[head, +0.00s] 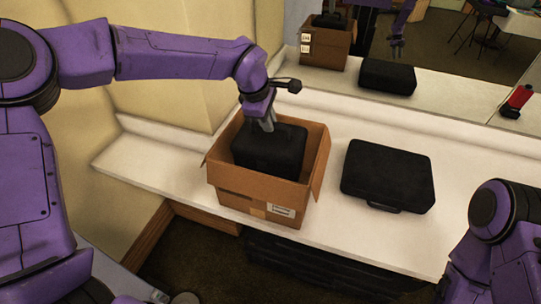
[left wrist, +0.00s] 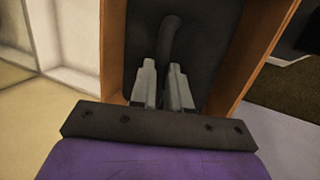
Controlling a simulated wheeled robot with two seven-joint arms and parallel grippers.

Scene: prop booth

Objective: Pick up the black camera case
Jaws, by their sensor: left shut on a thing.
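A second black case (head: 388,178) lies flat on the counter to the right of the box. My left gripper (head: 268,125) reaches down into the box from above. In the left wrist view its two fingers (left wrist: 162,68) are shut on the curved dark handle (left wrist: 170,36) of the boxed case. The lower part of that case is hidden by the box. My right arm shows at the lower right, but its gripper is out of view.
The white counter (head: 350,227) is clear around the flat case. A mirror behind it reflects the box, case and my arm. A red object (head: 518,98) is at the far right.

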